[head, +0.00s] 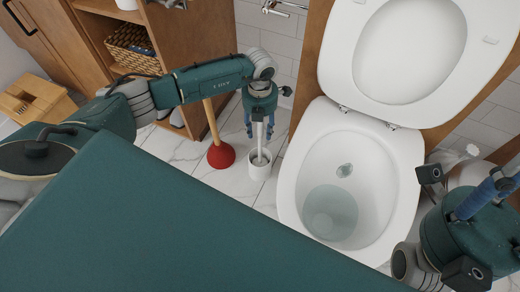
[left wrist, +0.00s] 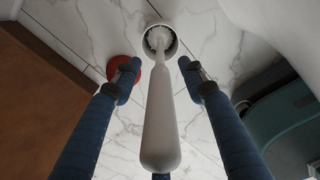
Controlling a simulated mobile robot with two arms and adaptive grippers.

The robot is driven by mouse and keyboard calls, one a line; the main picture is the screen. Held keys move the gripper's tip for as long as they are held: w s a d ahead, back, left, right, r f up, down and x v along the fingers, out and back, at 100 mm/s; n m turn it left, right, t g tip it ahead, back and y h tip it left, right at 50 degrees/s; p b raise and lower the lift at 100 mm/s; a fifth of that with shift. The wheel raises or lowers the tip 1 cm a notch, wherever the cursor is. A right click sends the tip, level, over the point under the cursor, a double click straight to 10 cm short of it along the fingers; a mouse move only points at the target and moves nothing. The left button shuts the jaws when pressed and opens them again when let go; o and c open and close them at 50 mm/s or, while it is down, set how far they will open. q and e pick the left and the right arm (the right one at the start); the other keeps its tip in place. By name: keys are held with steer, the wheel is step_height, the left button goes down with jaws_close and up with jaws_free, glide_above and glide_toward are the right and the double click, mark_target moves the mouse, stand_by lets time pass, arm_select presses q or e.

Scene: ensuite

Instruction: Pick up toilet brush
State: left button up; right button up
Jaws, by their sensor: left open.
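The toilet brush has a white handle (left wrist: 161,125) and stands in a small white holder (head: 260,166) on the floor, left of the toilet. Its bristles (left wrist: 160,38) sit inside the holder in the left wrist view. My left gripper (head: 259,132) is above the holder with its blue fingers pointing down around the brush handle. In the left wrist view its fingers (left wrist: 160,80) are open, one on each side of the handle, with gaps visible. My right gripper is at the lower right of the head view, with its fingertips cut off by the picture edge.
A red plunger (head: 221,155) with a wooden handle stands just left of the holder. The toilet (head: 296,185) with raised lid is close on the right. A wooden shelf (head: 215,30) with a basket (head: 131,45) stands behind my left arm.

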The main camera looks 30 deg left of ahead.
arm_select(q)
jaws_close()
steer(key=shift+r, duration=0.15)
